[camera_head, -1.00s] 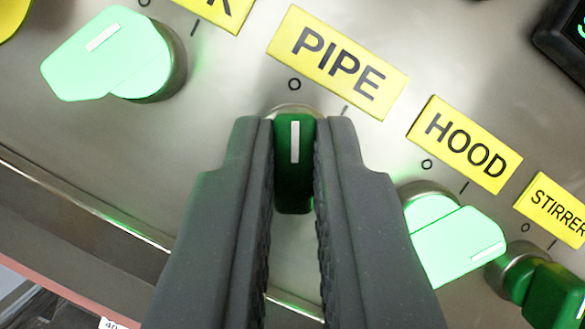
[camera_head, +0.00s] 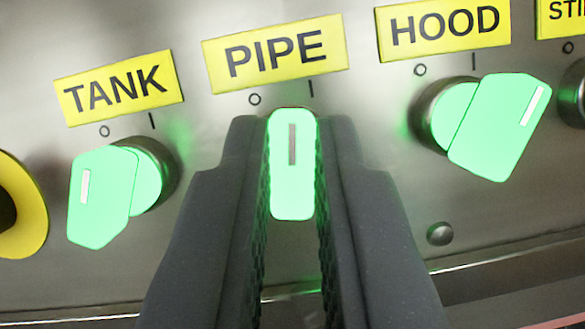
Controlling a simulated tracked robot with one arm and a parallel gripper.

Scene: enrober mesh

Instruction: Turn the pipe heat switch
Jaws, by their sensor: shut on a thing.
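The pipe heat switch (camera_head: 291,190) is a knob glowing bright green, with a dark grey line on its face. It sits below the yellow PIPE label (camera_head: 276,54), which has a small circle mark and a bar mark under it. The knob's upper end points up in the picture, between the two marks and somewhat nearer the bar. My gripper (camera_head: 292,125) is shut on this knob, with one dark finger against each side. The fingers hide the panel to both sides of it.
A lit green TANK knob (camera_head: 104,197) stands to the left and a lit green HOOD knob (camera_head: 499,127) to the right. A yellow ring (camera_head: 30,205) is at the left edge. A round bolt (camera_head: 440,233) sits low right, above the panel's lower edge.

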